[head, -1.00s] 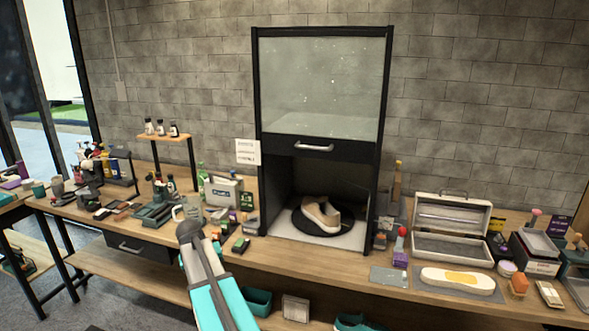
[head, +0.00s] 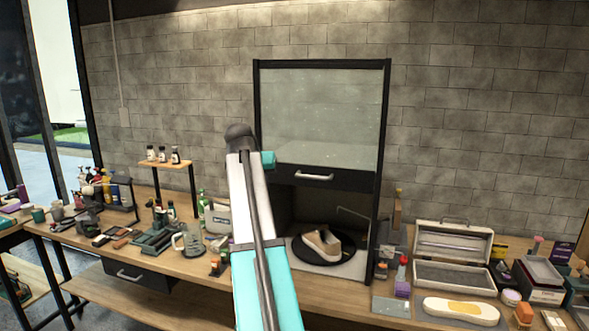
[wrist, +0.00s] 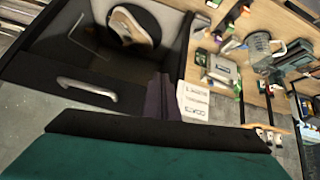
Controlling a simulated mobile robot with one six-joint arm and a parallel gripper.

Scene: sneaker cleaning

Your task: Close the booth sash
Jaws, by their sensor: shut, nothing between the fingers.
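The booth sash (head: 320,115) is a glass panel with a black bottom rail and a silver handle (head: 315,177). It is raised, with the booth opening clear below it. A beige sneaker (head: 322,243) sits on a round black turntable inside. The wrist view shows the handle (wrist: 86,90) at left and the sneaker (wrist: 130,28) above it. My arm rises in front of the booth's left side in the head view, where my gripper's fingers are hidden. In the wrist view my gripper (wrist: 163,97) appears as dark fingers together, empty, to the right of the handle and apart from it.
A small shelf with bottles (head: 165,163) stands left of the booth. A glass pitcher (head: 188,240) and a grey case stand on the bench at left. The air before the sash's right half looks free.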

